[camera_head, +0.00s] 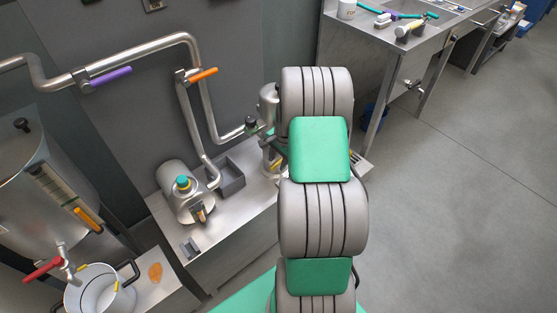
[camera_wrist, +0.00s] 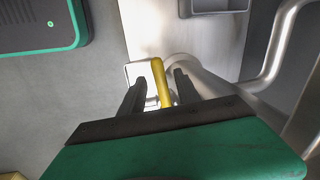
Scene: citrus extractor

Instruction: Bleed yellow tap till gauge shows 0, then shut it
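A yellow tap lever (camera_wrist: 160,80) stands between the two dark fingers of my gripper (camera_wrist: 160,90) in the wrist view. The fingers are apart, with a visible gap on each side of the lever. The lever's lower end is partly hidden by my gripper. In the head view my arm covers my gripper and most of this area; I cannot make out the tap for certain there. No dial gauge is readable in either view. A sight glass with a scale (camera_head: 50,184) is on the steel tank at left; its level is too small to read.
Steel pipes carry a purple lever (camera_head: 107,78) and an orange lever (camera_head: 203,74). A pump with a teal cap (camera_head: 183,184) stands on the low steel bench. A sink bench (camera_head: 385,48) is at upper right; open floor at right.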

